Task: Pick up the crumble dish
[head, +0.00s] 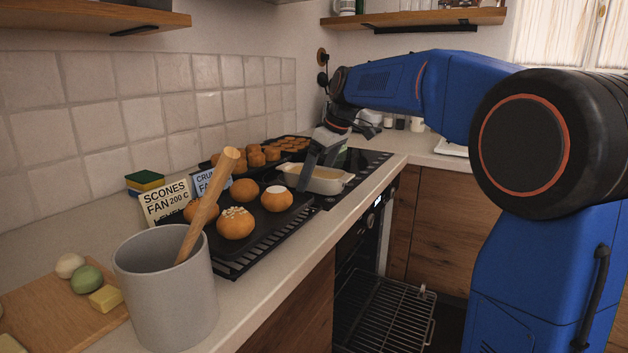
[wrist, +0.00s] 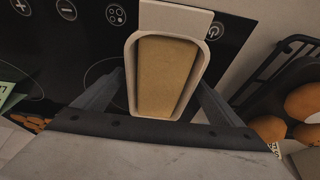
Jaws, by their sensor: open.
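The crumble dish is a cream, deep oblong dish (head: 328,187) with a smooth tan filling. It stands on the black hob in the head view, just past the dark tray of buns. In the wrist view the dish (wrist: 176,19) lies straight ahead, with a flat handle at its far end. My gripper (head: 322,163) is lowered over the dish and open. In the wrist view its two fingers (wrist: 160,84) stand on either side of the dish, with gaps visible beside it. The near end of the dish is hidden by my gripper's body.
A black tray (head: 228,262) with several orange buns lies near the dish, and another tray of small baked goods (head: 287,146) stands behind. A grey crock (head: 168,300) with a wooden handle stands in front. The oven (head: 352,262) below is open with a wire rack (head: 385,312) out.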

